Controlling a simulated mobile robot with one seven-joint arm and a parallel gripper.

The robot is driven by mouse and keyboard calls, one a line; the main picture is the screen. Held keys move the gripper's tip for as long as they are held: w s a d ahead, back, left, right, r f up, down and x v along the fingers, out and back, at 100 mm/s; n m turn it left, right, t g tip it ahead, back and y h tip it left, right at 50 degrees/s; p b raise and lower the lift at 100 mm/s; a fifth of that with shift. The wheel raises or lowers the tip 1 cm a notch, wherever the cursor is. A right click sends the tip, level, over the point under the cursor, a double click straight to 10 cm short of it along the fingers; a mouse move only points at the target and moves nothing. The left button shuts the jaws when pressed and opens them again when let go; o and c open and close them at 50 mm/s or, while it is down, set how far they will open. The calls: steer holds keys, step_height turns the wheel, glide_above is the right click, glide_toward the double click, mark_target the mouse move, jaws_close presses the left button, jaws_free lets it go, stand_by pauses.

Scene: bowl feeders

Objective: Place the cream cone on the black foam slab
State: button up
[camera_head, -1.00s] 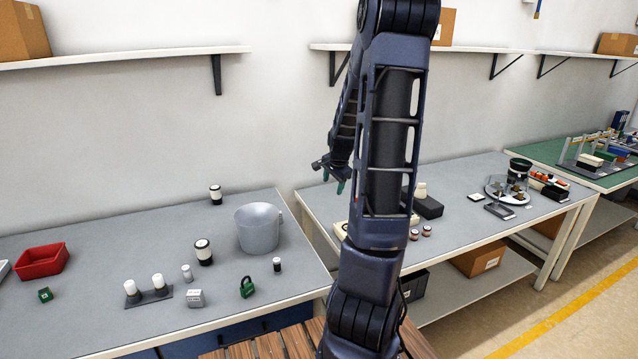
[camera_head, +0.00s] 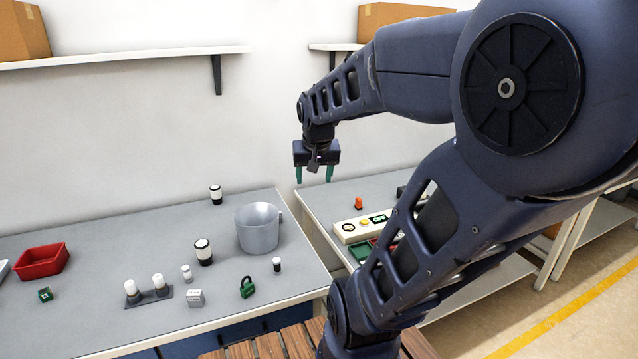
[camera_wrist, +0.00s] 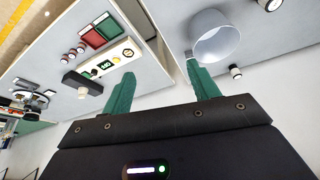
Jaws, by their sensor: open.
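My gripper (camera_head: 315,176) is open and empty, held in the air above the back of the gap between the two grey tables. Its two green fingers also show in the wrist view (camera_wrist: 160,76), with nothing between them. In the wrist view the black foam slab (camera_wrist: 80,80) lies on the right-hand table, away from the fingers. A small cream object, likely the cream cone (camera_wrist: 82,93), shows at the slab's edge; whether it rests on the slab or stands behind it I cannot tell. In the head view my arm hides the cone and most of the slab.
A cream switch panel (camera_head: 361,228) and green and red trays (camera_wrist: 98,32) are on the right-hand table. A grey bucket (camera_head: 258,232) stands on the left table's right side, with several small items and a red bin (camera_head: 41,262). A shelf (camera_head: 120,58) runs along the wall.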

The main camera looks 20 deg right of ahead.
steer(key=s+a+r+n+y, duration=0.1)
steer(key=s+n, duration=0.1)
steer(key=s, duration=0.4)
steer(key=shift+s+a+n, duration=0.2)
steer(key=shift+s+n, duration=0.15)
steer(key=shift+n, duration=0.05)
stand_by(0.8)
